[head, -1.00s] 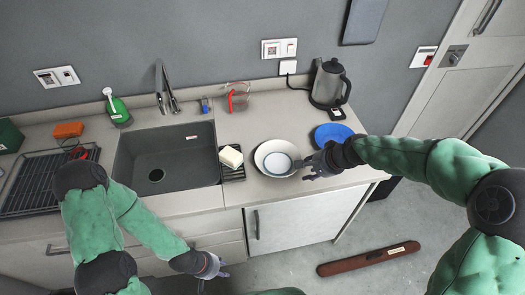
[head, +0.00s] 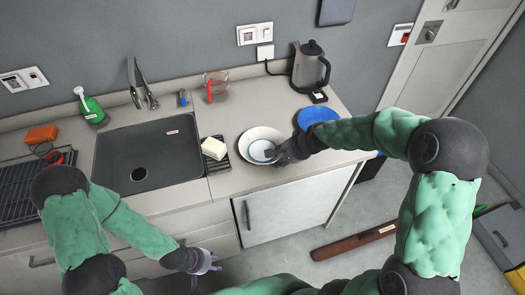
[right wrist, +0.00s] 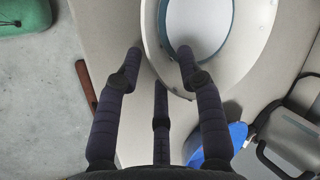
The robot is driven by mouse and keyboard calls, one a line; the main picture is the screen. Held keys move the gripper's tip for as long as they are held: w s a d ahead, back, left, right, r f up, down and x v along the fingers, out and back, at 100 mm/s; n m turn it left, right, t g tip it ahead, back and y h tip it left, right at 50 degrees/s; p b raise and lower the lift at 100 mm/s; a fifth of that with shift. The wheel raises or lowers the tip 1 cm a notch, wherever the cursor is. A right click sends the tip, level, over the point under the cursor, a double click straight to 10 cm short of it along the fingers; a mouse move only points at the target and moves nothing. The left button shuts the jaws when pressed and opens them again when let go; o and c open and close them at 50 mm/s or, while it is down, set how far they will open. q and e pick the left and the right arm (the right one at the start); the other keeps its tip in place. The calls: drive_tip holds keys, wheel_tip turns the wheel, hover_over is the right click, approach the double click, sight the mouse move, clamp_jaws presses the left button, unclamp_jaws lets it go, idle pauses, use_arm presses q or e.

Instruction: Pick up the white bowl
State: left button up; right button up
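A white bowl with a thin blue-green rim (head: 258,151) sits inside a wider white dish (head: 249,136) on the counter, right of the sink. In the right wrist view the bowl (right wrist: 200,22) and the dish's pale rim (right wrist: 257,60) show at the top. My right gripper (head: 276,153) is open at the dish's near right side. In the right wrist view, one fingertip overlaps the bowl's edge and another is outside the dish rim; contact cannot be told. My left gripper (head: 214,263) hangs in front of the cabinets, empty, its fingers apart.
A blue plate (head: 318,116) and a kettle (head: 310,68) stand right of the dish. A sponge-like white block (head: 214,147) on a dark rack lies to its left, beside the sink (head: 150,160). A measuring cup (head: 216,87) stands behind.

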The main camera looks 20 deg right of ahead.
drive_tip(key=shift+x, duration=0.8)
clamp_jaws()
drive_tip(key=shift+r, duration=0.1)
